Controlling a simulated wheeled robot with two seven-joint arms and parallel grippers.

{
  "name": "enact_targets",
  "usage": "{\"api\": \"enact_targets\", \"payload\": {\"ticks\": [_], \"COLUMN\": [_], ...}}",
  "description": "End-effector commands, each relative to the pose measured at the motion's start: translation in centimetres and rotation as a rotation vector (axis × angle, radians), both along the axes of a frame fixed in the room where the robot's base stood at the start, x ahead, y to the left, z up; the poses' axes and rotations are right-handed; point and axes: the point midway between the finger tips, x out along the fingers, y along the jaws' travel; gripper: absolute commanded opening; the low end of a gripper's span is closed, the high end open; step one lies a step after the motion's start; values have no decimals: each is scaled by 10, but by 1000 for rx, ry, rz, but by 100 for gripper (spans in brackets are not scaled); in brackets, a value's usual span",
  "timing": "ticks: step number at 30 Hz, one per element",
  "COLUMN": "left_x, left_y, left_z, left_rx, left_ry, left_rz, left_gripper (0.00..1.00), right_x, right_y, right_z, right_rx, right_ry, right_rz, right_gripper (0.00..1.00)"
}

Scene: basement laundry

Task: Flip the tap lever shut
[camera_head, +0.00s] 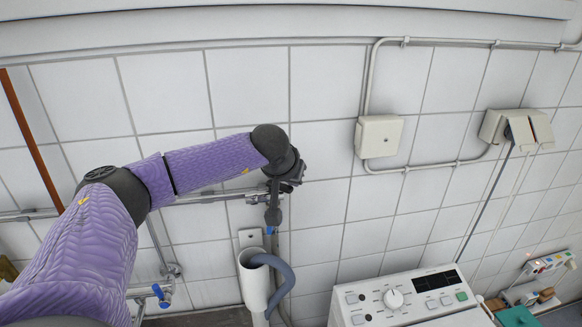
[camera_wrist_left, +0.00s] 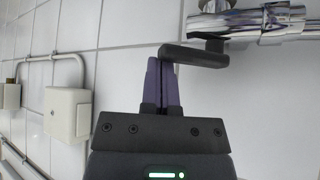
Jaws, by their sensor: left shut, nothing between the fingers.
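The tap lever (camera_wrist_left: 195,57) is a dark grey bar, set on a chrome tap body (camera_wrist_left: 262,22) at the upper right of the left wrist view. My left gripper (camera_wrist_left: 161,64) is shut and empty. Its purple fingertips are at the lever's free left end; I cannot tell whether they touch it. In the head view my left gripper (camera_head: 287,180) is in front of the wall by the chrome pipe (camera_head: 215,197), and hides part of the tap. A dark part with a blue tip (camera_head: 269,230) hangs just below it. My right gripper is not in view.
A white standpipe (camera_head: 251,285) with a grey hose (camera_head: 285,280) stands below. A white washing machine (camera_head: 405,298) is at the lower right. A junction box (camera_head: 379,137) and sockets (camera_head: 512,128) are on the tiled wall. A second blue-handled tap (camera_head: 160,294) is lower left.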

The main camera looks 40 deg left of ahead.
Motion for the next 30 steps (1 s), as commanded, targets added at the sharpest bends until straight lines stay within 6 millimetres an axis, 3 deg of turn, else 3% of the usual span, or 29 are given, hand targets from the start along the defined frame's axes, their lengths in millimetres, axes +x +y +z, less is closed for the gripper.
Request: {"api": "enact_targets", "payload": {"ticks": [14,30], "left_x": [-21,-25], "left_y": [-2,-13], "left_z": [-1,-1], "left_rx": [0,-1], "left_ry": [2,3], "left_rz": [3,1], "left_gripper": [0,0], "right_x": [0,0], "right_y": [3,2], "right_z": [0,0], "right_rx": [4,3], "right_ry": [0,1], "right_rz": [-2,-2], "right_gripper": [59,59]}}
